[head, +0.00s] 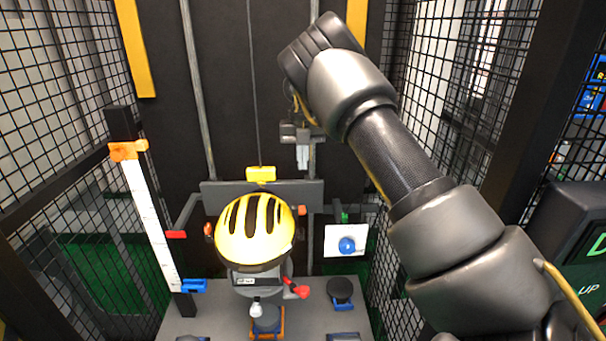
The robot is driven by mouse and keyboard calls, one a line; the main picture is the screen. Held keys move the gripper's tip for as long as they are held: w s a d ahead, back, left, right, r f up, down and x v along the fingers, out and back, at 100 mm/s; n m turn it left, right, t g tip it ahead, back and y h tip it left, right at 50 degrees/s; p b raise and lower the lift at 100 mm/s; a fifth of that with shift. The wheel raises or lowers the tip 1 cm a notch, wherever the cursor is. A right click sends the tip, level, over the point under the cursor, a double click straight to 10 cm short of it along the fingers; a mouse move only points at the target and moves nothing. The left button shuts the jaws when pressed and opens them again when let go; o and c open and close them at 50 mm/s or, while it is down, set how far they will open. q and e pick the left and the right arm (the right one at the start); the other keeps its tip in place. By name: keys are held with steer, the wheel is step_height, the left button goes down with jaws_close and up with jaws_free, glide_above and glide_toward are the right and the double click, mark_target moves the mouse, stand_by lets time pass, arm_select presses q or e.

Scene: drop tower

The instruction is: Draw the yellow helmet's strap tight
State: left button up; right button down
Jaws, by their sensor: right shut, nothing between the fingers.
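The yellow helmet (254,229) with dark vents sits on a grey headform above the grey base, left of centre. A dark band with a small label (257,281) shows under its front edge. A small whitish piece (255,306) hangs below that, and a red lever-like part (297,290) sticks out at the right; I cannot tell which belongs to the strap. My right arm reaches in from the lower right. My right gripper (303,157) points down, shut and empty, above and right of the helmet, apart from it. My left gripper is not in view.
A white scale (150,220) with an orange clamp stands at left. A yellow block (261,174) hangs over the helmet. A white card with a blue knob (346,245) and a black disc (340,290) are at right. Mesh walls (50,130) close both sides.

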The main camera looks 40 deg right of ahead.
mark_target(303, 207)
step_height(303, 207, down, 13)
steer(key=p, duration=0.3)
steer(key=shift+r, duration=0.2)
steer(key=shift+s, duration=0.1)
